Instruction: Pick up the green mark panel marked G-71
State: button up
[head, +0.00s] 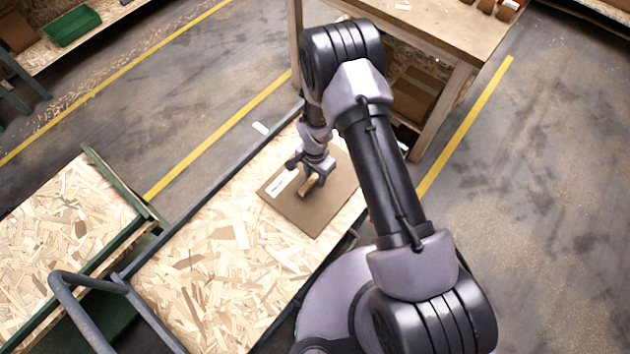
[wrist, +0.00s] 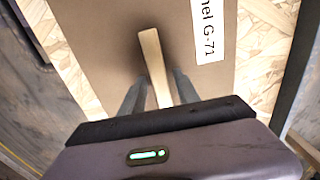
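A flat brown panel (head: 318,212) lies on the chipboard top of a cart, in the middle of the head view. Its white label, cut off in the wrist view (wrist: 208,30), ends in "nel G-71". The panel looks brown, not green. A pale wooden handle (head: 305,187) stands on it and also shows in the wrist view (wrist: 154,60). My gripper (head: 312,178) is over the panel at the handle. In the wrist view its two fingers (wrist: 158,82) are apart on either side of the handle, with gaps. Whether the tips reach down beside the handle is unclear.
The cart's chipboard top (head: 225,265) is clear towards the front left, with a blue-grey push handle (head: 75,277) at its end. A second chipboard cart (head: 60,245) with green edges stands left. A wooden workbench (head: 440,30) stands behind my arm.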

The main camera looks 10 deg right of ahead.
grip_shut()
dwell(1.2)
